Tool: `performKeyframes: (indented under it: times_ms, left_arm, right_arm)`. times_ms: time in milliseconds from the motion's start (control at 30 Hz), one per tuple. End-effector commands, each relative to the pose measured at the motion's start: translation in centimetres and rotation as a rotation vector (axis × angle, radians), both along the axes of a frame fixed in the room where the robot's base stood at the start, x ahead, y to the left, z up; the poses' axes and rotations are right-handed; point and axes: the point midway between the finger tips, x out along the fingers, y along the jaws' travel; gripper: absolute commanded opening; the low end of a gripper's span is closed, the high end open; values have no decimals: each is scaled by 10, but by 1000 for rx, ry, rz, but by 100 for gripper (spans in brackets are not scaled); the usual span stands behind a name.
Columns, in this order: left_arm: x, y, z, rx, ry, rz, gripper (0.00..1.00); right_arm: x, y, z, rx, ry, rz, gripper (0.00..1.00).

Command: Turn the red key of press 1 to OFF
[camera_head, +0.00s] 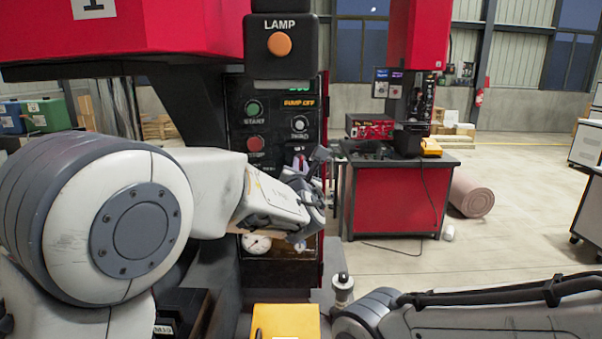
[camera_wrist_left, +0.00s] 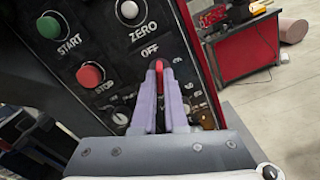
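The red key (camera_wrist_left: 159,66) is on the dark control panel of the press, just under the OFF label (camera_wrist_left: 150,50) in the left wrist view. My left gripper (camera_wrist_left: 160,74) has its two fingertips close together, one on each side of the key, and looks shut on it. The key's lower part is hidden between the fingers. In the head view my left gripper (camera_head: 318,172) is at the right side of the panel (camera_head: 275,185), and the key cannot be made out there. My right arm lies at the bottom right; its gripper is out of view.
Above the key are a green START button (camera_wrist_left: 48,27), a red STOP button (camera_wrist_left: 89,75) and a ZERO knob (camera_wrist_left: 129,9). A LAMP box (camera_head: 280,43) hangs above the panel. A gauge (camera_head: 257,243) is below. Another red press bench (camera_head: 396,203) stands behind right, with open floor beyond.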

Motion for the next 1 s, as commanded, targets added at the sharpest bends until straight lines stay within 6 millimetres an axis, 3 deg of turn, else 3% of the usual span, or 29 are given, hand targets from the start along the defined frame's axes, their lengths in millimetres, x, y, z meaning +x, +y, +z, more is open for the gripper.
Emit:
performKeyframes:
  times_ms: [367,1000]
  left_arm:
    - [0,0,-1,-4,0,0,0]
    - [0,0,-3,-189,0,-4,0]
  right_arm:
    - [0,0,-1,0,0,0,45]
    - [0,0,-34,0,0,0,45]
